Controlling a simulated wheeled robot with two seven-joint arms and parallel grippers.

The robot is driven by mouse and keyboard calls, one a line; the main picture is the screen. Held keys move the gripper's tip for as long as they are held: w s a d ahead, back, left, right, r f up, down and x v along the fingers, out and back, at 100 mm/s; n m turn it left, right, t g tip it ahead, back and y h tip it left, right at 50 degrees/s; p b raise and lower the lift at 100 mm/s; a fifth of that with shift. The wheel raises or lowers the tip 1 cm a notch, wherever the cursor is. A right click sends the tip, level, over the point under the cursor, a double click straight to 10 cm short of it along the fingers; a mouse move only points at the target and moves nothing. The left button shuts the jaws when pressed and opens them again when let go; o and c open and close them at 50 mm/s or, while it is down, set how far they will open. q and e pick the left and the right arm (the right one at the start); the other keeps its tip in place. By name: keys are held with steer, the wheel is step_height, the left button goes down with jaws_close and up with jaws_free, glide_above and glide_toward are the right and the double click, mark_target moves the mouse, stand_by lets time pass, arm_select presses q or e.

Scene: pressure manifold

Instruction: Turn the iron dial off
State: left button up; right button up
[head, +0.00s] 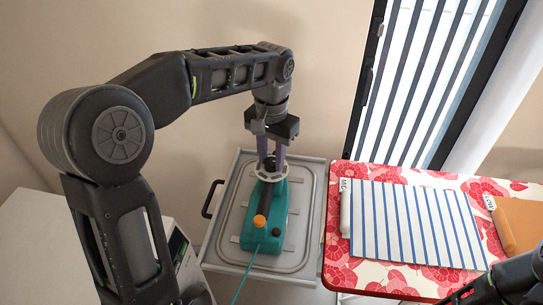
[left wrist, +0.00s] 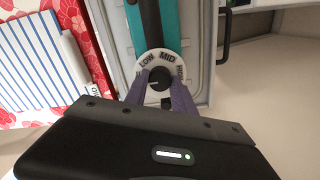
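The teal iron (head: 276,222) rests on a grey metal tray-like stand, with an orange button and a cable at its near end. Its round white dial (head: 268,174) is at the far end. In the left wrist view the dial (left wrist: 158,55) reads LOW, MID and HIGH around a black knob (left wrist: 159,78); a pale mark on the knob faces left. The rest of the ring is hidden by my gripper. My left gripper (head: 271,172) points down over the dial, its purple fingers (left wrist: 160,82) against both sides of the knob. My right arm (head: 505,283) shows at lower right; its fingers are unclear.
The grey stand (head: 222,245) has a black side handle (head: 211,198). To its right, a red floral board (head: 345,273) holds a blue-striped cloth (head: 415,222) and a tan roll (head: 503,231). A white cabinet stands at left; a window is behind.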

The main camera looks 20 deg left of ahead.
mark_target(272, 161)
arm_select(q)
steer(key=o, duration=0.4)
steer(key=shift+o, duration=0.2)
steer(key=shift+r, duration=0.15)
steer(key=shift+r, duration=0.25)
step_height(272, 161, up, 4)
steer(key=shift+w+f, duration=0.1)
step_height(272, 161, up, 2)
steer(key=shift+r+p, duration=0.1)
steer(key=shift+p, duration=0.4)
steer(key=shift+r+p, duration=0.6)
steer(key=shift+f, duration=0.1)
